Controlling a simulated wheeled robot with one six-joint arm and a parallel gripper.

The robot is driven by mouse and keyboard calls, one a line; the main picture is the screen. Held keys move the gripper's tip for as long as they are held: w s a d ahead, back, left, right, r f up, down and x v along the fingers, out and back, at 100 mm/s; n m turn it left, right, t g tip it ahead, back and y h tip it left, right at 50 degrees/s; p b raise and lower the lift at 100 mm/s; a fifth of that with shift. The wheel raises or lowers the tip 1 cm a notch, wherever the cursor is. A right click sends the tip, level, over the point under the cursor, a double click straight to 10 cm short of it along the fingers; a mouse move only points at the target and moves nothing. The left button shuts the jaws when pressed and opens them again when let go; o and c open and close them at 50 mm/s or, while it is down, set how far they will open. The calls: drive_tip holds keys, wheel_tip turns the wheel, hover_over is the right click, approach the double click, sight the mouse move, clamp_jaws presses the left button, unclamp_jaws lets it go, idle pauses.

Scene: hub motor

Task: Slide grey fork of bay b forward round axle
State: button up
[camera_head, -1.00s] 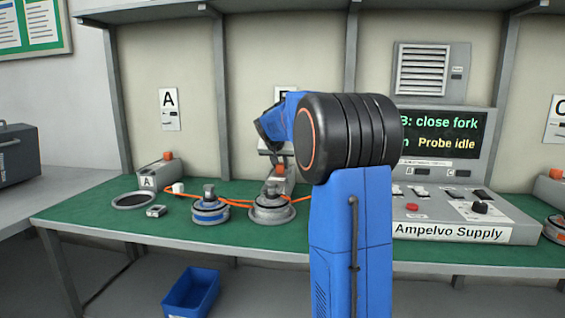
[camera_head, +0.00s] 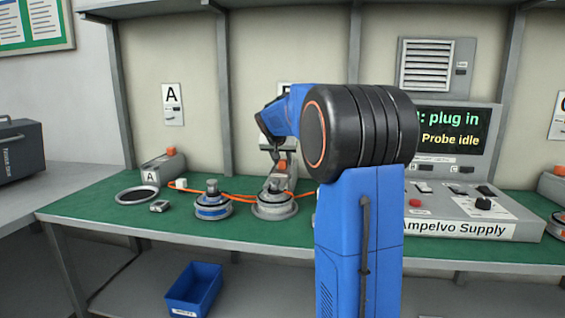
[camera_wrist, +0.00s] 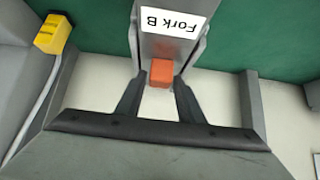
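The grey fork labelled Fork B (camera_wrist: 166,48) shows in the wrist view with its orange knob (camera_wrist: 160,73) at the near end. My gripper (camera_wrist: 160,79) has one finger on each side of that knob, with narrow gaps showing, so it looks open around it. In the head view, the fork (camera_head: 291,182) reaches down to the second hub motor (camera_head: 274,207) on the green bench. My arm and the small scale hide how the fork sits around the axle.
Another hub motor (camera_head: 212,204), a grey ring (camera_head: 137,195) and fork A's housing (camera_head: 163,168) stand to the left. Orange cables run behind the motors. The supply console (camera_head: 465,215) is at right; its screen (camera_head: 452,130) reads "plug in" and "Probe idle". A blue bin (camera_head: 194,289) sits below.

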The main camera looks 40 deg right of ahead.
drive_tip(key=v, duration=1.6)
drive_tip(key=shift+a, duration=0.2)
drive_tip(key=shift+s, duration=0.1)
drive_tip(key=s+a+f+n+y, duration=0.2)
drive_tip(key=s+a+f+n, duration=0.1)
drive_tip(key=s+a+f, duration=0.6)
drive_tip(key=s+a+f+n+y, duration=0.2)
drive_tip(key=s+a+f, duration=0.7)
drive_tip(key=s, duration=0.5)
drive_tip(key=s+a+f+n+g+y, duration=0.1)
drive_tip(key=s+a+f+n, duration=0.3)
drive_tip(key=s+a+f, duration=0.5)
drive_tip(key=s+f+y, duration=0.1)
drive_tip(key=s+f, duration=0.1)
drive_tip(key=s, duration=0.1)
drive_tip(key=shift+s+n+y, duration=0.15)
drive_tip(key=shift+n+y, duration=0.15)
